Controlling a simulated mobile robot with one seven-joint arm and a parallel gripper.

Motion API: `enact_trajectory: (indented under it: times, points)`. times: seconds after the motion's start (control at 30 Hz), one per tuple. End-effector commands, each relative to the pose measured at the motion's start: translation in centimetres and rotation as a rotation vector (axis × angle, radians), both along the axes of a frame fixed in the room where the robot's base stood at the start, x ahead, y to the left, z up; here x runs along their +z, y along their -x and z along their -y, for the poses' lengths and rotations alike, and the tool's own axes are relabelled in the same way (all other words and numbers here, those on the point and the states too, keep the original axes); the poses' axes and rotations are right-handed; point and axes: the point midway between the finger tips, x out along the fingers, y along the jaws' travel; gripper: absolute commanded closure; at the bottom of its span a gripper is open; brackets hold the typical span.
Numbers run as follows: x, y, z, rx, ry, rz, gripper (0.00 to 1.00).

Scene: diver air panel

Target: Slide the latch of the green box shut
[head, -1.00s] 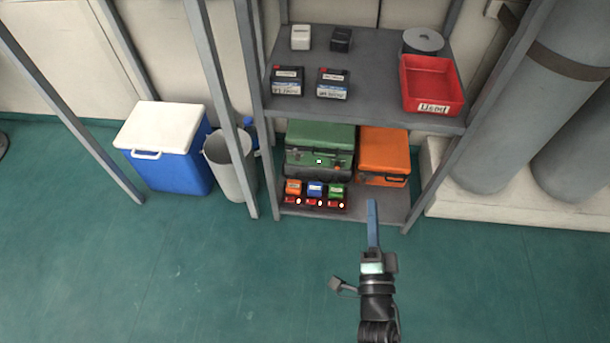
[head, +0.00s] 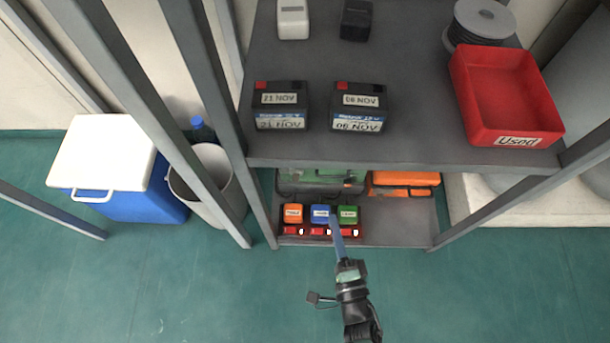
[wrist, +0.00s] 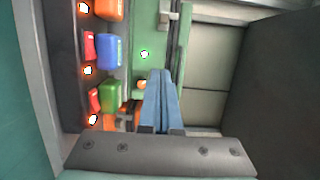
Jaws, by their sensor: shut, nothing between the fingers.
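The green box (head: 322,176) sits on the lower shelf, and its upper part is hidden by the shelf above in the head view. In the wrist view the green box (wrist: 145,35) lies ahead of the fingers, with a small white spot on its face. A small grey fitting (wrist: 168,18) shows at its edge; I cannot tell whether it is the latch or how the latch stands. My gripper (head: 334,218) has its blue fingers together and empty. In the wrist view my gripper (wrist: 160,74) points at the box; contact cannot be told.
A dark charger (head: 283,238) with orange, blue and green blocks stands in front of the green box, close beside my fingers. An orange box (head: 403,188) is to the right. The upper shelf (head: 420,140) overhangs, carrying two batteries and a red bin (head: 507,95). Shelf posts flank the opening.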

Motion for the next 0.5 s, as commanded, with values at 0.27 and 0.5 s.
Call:
enact_trajectory:
  times: [0.27,0.5]
  points:
    - [-0.4,-5.1,-1.3,0.001,0.002,0.006,1.0]
    - [-0.5,-9.2,-3.0,0.003,0.003,0.002,1.0]
